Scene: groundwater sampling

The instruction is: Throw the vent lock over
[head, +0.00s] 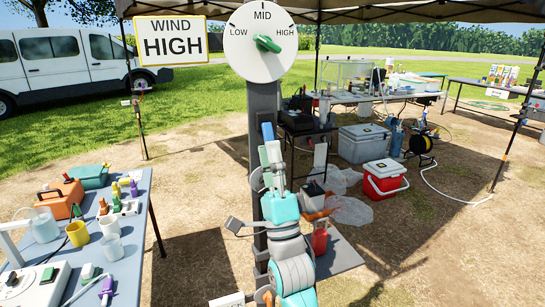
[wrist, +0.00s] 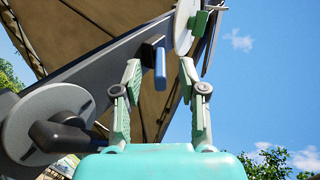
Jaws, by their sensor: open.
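A blue lever (head: 267,132) sticks out from the front of the dark post (head: 262,100) below the dial; I take it to be the vent lock. In the wrist view the blue lever (wrist: 160,66) hangs from a dark block on the post. My gripper (head: 271,155) is open and raised just below the lever. In the wrist view my gripper's fingertips (wrist: 160,75) stand either side of the lever; I cannot tell how deep the lever sits between them. The fingers look empty and partly cover the post in the head view.
A sign (head: 171,41) reads WIND HIGH. In the wrist view a grey disc with a black knob (wrist: 58,135) sits on the post. A sampling table (head: 135,235) stands left; a red cooler (head: 384,182) right.

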